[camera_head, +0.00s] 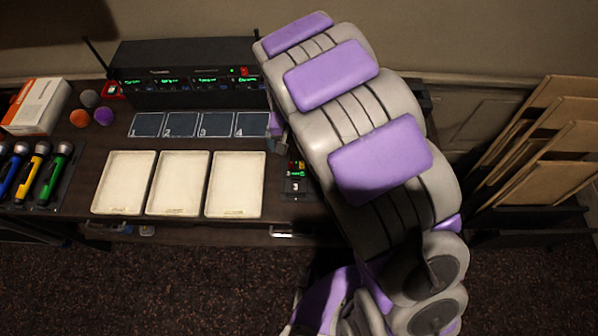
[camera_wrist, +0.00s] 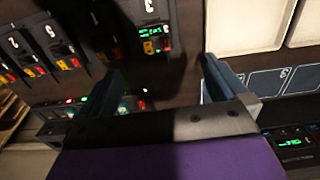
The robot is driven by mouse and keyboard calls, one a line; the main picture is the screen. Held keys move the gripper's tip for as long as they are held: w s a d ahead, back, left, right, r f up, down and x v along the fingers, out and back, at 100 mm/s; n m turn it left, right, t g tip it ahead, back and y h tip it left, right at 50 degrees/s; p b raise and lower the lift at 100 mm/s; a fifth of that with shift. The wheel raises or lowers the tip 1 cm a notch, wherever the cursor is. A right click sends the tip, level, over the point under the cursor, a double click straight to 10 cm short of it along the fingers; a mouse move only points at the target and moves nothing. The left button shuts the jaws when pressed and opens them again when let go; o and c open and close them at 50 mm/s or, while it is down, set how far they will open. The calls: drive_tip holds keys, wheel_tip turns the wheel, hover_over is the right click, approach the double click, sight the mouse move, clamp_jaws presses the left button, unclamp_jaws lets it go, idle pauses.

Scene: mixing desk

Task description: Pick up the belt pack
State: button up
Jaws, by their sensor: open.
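A dark belt pack (camera_head: 296,184) marked 3, with a lit green display and red and yellow parts, lies on the desk right of the white trays. In the wrist view the belt pack (camera_wrist: 151,20) is at top centre, beyond the fingertips. My gripper (camera_wrist: 160,75) is open and nothing shows between its fingers. A gap separates the fingertips from the pack in that picture; the exact height cannot be told. In the head view my arm covers the desk's right part and hides most of the gripper. More dark packs (camera_wrist: 58,42) show at left in the wrist view.
Three white trays (camera_head: 178,210) lie in front of numbered dark squares (camera_head: 200,125). A black receiver rack (camera_head: 190,75) stands behind. Coloured microphones (camera_head: 45,178), foam balls (camera_head: 103,116) and a box (camera_head: 37,106) are at left. Wooden panels (camera_head: 545,150) stand right.

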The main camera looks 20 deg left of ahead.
wheel_tip(320, 180, down, 4)
drive_tip(key=a, duration=0.1)
drive_tip(key=b, duration=0.2)
hover_over(294, 170)
drive_tip(key=d, duration=0.2)
drive_tip(key=f, duration=0.5)
drive_tip(key=shift+s+a+f, duration=0.2)
drive_tip(key=shift+s, duration=0.15)
drive_tip(key=shift+f, duration=0.25)
drive_tip(key=f, duration=0.1)
drive_tip(key=a+f, duration=0.1)
drive_tip(key=f, duration=0.1)
drive_tip(key=a+f+b, duration=0.1)
drive_tip(key=f, duration=0.1)
drive_tip(key=shift+w, duration=0.3)
drive_tip(key=shift+d+f, duration=0.25)
drive_tip(key=shift+f, duration=0.05)
drive_tip(key=shift+d+r, duration=0.2)
drive_tip(key=shift+d, duration=0.55)
drive_tip(key=shift+c, duration=0.4)
drive_tip(key=shift+a+f, duration=0.1)
drive_tip(key=shift+a, duration=0.55)
drive_tip(key=c, duration=0.6)
drive_tip(key=shift+d, duration=0.15)
drive_tip(key=c, duration=0.5)
drive_tip(key=shift+c, duration=0.2)
